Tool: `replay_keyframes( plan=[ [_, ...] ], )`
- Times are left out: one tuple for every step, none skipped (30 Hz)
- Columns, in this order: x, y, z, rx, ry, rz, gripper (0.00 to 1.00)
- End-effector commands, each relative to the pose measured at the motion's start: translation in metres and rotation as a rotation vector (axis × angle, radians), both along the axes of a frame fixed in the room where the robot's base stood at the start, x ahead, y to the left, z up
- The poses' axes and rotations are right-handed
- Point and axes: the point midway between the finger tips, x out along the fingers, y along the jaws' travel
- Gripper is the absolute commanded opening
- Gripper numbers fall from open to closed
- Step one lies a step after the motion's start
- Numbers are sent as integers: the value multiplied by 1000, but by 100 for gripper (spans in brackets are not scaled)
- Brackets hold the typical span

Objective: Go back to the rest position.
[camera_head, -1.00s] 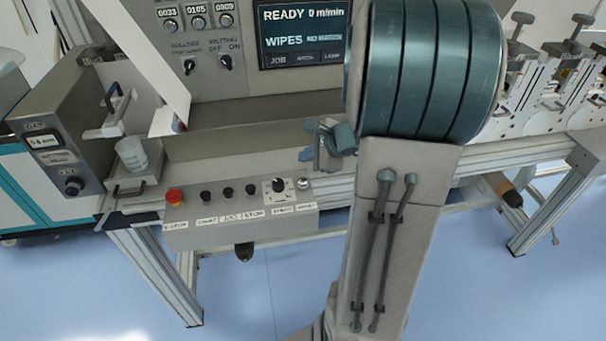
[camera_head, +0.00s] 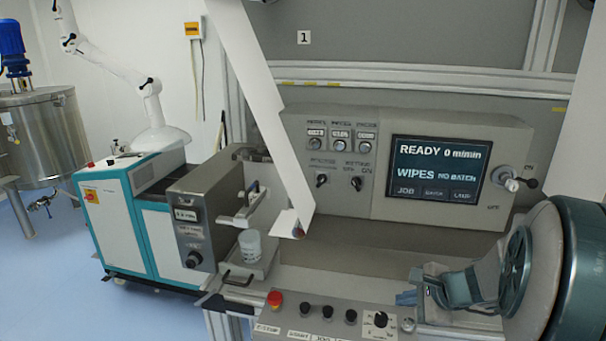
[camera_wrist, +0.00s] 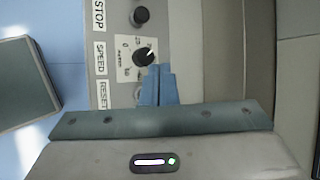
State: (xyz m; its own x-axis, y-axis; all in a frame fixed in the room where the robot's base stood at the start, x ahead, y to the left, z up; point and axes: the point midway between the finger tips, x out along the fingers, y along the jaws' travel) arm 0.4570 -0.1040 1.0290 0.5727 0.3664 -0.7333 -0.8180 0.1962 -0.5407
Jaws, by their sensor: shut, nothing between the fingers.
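My gripper (camera_head: 406,298) is at the lower right of the head view, just above the front control box, with its blue fingers pointing left. In the wrist view its two blue fingers (camera_wrist: 158,86) lie together with nothing between them. They sit over the panel close to the speed knob (camera_wrist: 143,56) and the RESET label. The picture does not settle whether they touch the panel. My arm fills the lower right corner of the head view.
The control box (camera_head: 345,331) carries a red stop button (camera_head: 274,298) and several black knobs. Behind it stands a console with a lit screen (camera_head: 437,168) reading READY. A white cup (camera_head: 250,246) stands on a small shelf at left. Blue floor (camera_head: 60,270) is clear at far left.

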Motion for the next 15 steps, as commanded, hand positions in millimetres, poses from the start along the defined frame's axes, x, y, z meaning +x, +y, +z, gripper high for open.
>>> replay_keyframes(
  plan=[
    [-9,22,8,-57,-9,113,0],
    [-16,34,11,-97,-11,186,0],
    [-28,49,15,-154,-14,290,0],
    [-37,60,17,-198,-16,366,0],
    [-46,69,19,-244,-20,443,0],
    [-58,80,22,-305,-23,543,0],
    [-67,87,23,-351,-27,617,0],
    [-77,93,25,-399,-30,691,0],
    [-89,100,27,-462,-33,786,0],
    [-98,104,28,-513,-37,856,0],
    [-107,107,29,-562,-41,924,0],
    [-118,110,31,-627,-43,1012,0],
    [-125,112,32,-674,-46,1073,0],
    [-132,112,33,-720,-47,1128,0],
    [-140,112,34,-779,-50,1197,0]
  ],
)
